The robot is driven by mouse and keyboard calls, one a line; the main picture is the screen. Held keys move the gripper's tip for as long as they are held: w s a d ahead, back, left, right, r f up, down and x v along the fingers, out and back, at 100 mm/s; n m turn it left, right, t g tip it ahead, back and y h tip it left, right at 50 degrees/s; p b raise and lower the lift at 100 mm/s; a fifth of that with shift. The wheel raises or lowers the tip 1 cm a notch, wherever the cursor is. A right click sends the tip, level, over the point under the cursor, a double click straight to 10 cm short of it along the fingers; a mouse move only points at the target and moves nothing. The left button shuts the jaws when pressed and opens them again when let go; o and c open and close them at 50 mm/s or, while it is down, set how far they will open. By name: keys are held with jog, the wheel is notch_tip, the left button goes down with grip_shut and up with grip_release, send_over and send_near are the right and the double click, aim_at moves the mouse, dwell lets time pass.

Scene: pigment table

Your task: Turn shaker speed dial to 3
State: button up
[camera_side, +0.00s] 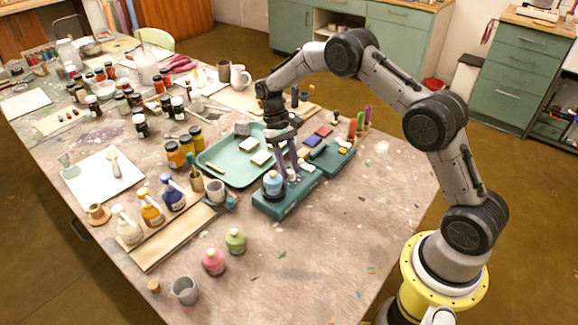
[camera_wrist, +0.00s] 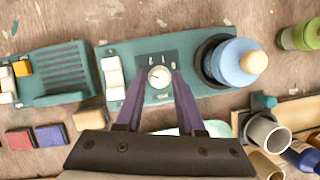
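The shaker is a teal box (camera_side: 270,208) with a blue-capped bottle (camera_wrist: 232,62) in a dark round holder at one end. Its speed dial (camera_wrist: 159,77) is a small white round knob on a dark panel with pale marks around it. The marks are too small to read, and so is the pointer's setting. My gripper (camera_wrist: 159,80) points down over the shaker, with its two purple fingers on either side of the dial. The fingertips appear very close to its sides; contact is unclear. In the side view my gripper (camera_side: 288,172) hides the dial.
White switches (camera_wrist: 113,78) sit beside the dial panel. A second teal device (camera_side: 331,160) stands close by. A green tray (camera_side: 211,158) with blocks lies behind the shaker. Pink (camera_side: 214,262) and green (camera_side: 235,240) bottles stand in front. The table's right front is mostly clear.

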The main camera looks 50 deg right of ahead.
jog(key=o, duration=0.3)
jog(key=v, duration=1.3)
jog(key=shift+r, duration=0.35)
jog(key=shift+w, duration=0.1)
